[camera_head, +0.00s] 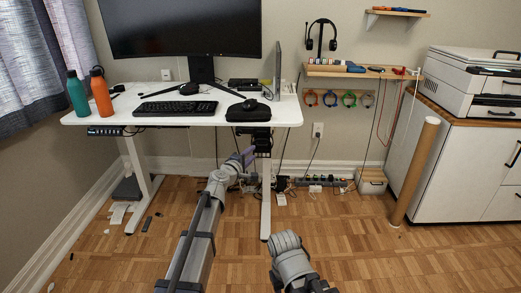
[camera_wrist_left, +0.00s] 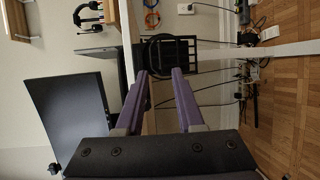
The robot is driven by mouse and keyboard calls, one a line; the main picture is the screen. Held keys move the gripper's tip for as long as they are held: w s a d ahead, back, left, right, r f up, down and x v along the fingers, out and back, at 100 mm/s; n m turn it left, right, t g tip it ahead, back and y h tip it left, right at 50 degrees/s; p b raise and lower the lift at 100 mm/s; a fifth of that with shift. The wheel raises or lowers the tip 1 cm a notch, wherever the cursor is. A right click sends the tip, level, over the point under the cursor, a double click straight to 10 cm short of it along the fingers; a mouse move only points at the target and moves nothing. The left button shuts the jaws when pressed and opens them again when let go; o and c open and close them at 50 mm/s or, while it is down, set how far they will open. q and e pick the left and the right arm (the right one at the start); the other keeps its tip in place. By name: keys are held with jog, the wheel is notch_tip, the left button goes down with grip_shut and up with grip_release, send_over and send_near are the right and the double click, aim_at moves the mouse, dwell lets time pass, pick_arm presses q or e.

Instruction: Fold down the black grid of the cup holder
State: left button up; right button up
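The black cup holder (camera_head: 263,142) hangs under the desk's right front edge in the head view. In the left wrist view the picture is turned sideways, and the cup holder (camera_wrist_left: 183,50) shows a dark round ring and a barred black grid just beyond my fingertips. My left gripper (camera_head: 245,156) reaches up to it from below and left. Its two purple fingers (camera_wrist_left: 160,74) are apart with nothing held between them. I cannot tell whether a fingertip touches the holder. Part of the holder is hidden by the fingers. Only a link of my right arm shows, low in the head view.
The white desk (camera_head: 140,112) carries a monitor (camera_head: 185,28), a keyboard (camera_head: 177,109), a black case (camera_head: 248,112) and two bottles (camera_head: 90,93). A desk leg (camera_head: 266,195) stands below the holder. Cables and a power strip (camera_head: 320,182) lie behind. The front floor is mostly clear.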

aim_at(262, 145)
pick_arm(q)
jog(key=b+x, duration=0.1)
jog(key=x, duration=0.6)
jog(key=shift+w+d, duration=0.2)
jog(key=shift+w, duration=0.15)
grip_shut()
dwell(1.1)
